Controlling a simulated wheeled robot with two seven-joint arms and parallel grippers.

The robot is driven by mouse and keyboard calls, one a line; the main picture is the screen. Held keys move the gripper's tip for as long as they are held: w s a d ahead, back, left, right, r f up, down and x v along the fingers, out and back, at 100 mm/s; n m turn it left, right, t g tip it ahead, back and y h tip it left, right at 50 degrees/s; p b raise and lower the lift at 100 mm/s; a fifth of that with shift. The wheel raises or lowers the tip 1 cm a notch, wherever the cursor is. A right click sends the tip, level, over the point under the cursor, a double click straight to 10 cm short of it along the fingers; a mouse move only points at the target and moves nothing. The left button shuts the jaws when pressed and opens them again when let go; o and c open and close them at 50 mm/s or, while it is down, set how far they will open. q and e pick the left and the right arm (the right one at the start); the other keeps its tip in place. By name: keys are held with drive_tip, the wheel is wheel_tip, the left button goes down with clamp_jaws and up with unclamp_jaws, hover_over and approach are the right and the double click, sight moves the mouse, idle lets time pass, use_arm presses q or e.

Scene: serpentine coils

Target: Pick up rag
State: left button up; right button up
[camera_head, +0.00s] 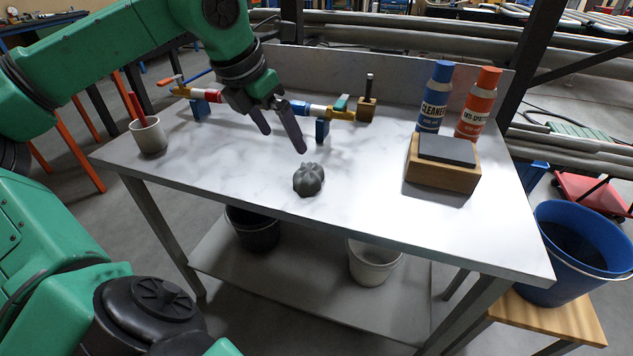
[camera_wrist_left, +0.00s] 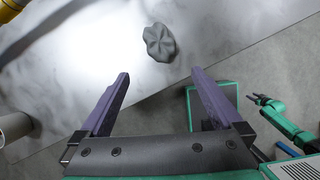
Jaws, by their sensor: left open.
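The rag (camera_head: 309,179) is a crumpled dark grey lump lying on the white marbled tabletop, near its front edge. In the left wrist view the rag (camera_wrist_left: 160,43) lies beyond the fingertips, between their lines. My left gripper (camera_head: 284,143) is open and empty, above the table and behind the rag, apart from it. Its two fingers also show spread in the left wrist view (camera_wrist_left: 161,76).
A clamped pipe with red, blue and yellow parts (camera_head: 330,111) runs along the back. A white cup (camera_head: 148,136) stands at left. A wooden block with a dark pad (camera_head: 442,176), a blue cleaner bottle (camera_head: 434,98) and an orange bottle (camera_head: 476,104) stand at right.

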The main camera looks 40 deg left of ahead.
sight(305, 170)
use_arm(q)
drive_tip(key=p+x, duration=0.1)
drive_tip(key=x, duration=0.4)
drive_tip(key=p+x, duration=0.1)
drive_tip(key=x, duration=0.3)
drive_tip(key=w+p+x, duration=0.1)
drive_tip(key=x, duration=0.4)
drive_tip(key=shift+f, duration=0.1)
drive_tip(key=shift+d, duration=0.1)
drive_tip(key=c, duration=1.1)
wheel_tip(305, 170, up, 20)
drive_tip(key=shift+r+p, duration=0.1)
drive_tip(key=shift+p, duration=0.2)
drive_tip(key=o, duration=0.8)
drive_tip(key=c, duration=0.6)
